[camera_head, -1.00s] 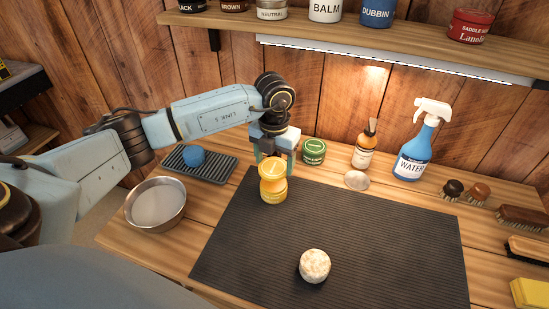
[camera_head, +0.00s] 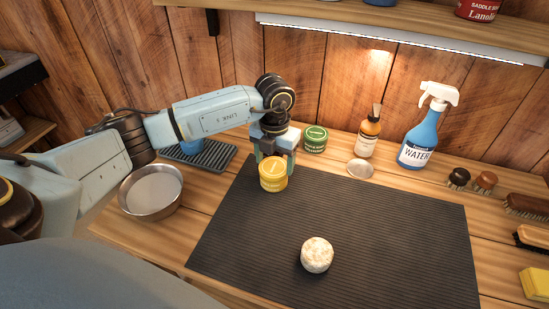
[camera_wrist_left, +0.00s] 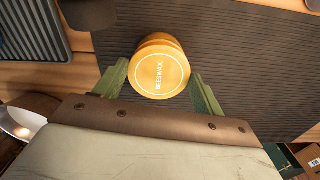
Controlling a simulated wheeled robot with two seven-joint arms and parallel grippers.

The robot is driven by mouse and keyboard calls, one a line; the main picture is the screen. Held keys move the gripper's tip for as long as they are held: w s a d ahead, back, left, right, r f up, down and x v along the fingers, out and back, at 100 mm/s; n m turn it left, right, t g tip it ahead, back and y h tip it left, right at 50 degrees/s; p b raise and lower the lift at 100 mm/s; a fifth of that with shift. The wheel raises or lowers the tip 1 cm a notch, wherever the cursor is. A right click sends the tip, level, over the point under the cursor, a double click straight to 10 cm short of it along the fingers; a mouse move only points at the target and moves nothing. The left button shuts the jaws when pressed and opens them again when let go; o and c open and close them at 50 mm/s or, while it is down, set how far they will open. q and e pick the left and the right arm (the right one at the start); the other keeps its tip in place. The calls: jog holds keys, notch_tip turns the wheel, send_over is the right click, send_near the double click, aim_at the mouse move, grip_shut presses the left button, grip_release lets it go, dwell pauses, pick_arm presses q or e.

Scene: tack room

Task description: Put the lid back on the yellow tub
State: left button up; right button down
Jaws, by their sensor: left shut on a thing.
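The yellow tub (camera_head: 273,183) stands upright at the far left part of the dark ribbed mat. Its yellow lid (camera_head: 272,165) sits at the tub's mouth, with no clear gap between them in the head view. My left gripper (camera_head: 275,160) reaches down from above and is shut on the lid. In the left wrist view, the lid (camera_wrist_left: 160,76), marked BEESWAX, is between the green fingers and hides most of the tub (camera_wrist_left: 158,40). Whether the lid is fully seated cannot be told. My right gripper is not in view.
A green tin (camera_head: 315,139) stands close behind and right of the tub. An amber bottle (camera_head: 366,138), a small metal dish (camera_head: 360,168) and a blue spray bottle (camera_head: 420,140) are further right. A metal bowl (camera_head: 151,192) is left. A pale round piece (camera_head: 317,255) lies on the mostly clear mat (camera_head: 390,230).

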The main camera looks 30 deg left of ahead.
pick_arm(q)
jog(key=shift+f, duration=0.2)
jog(key=o, duration=1)
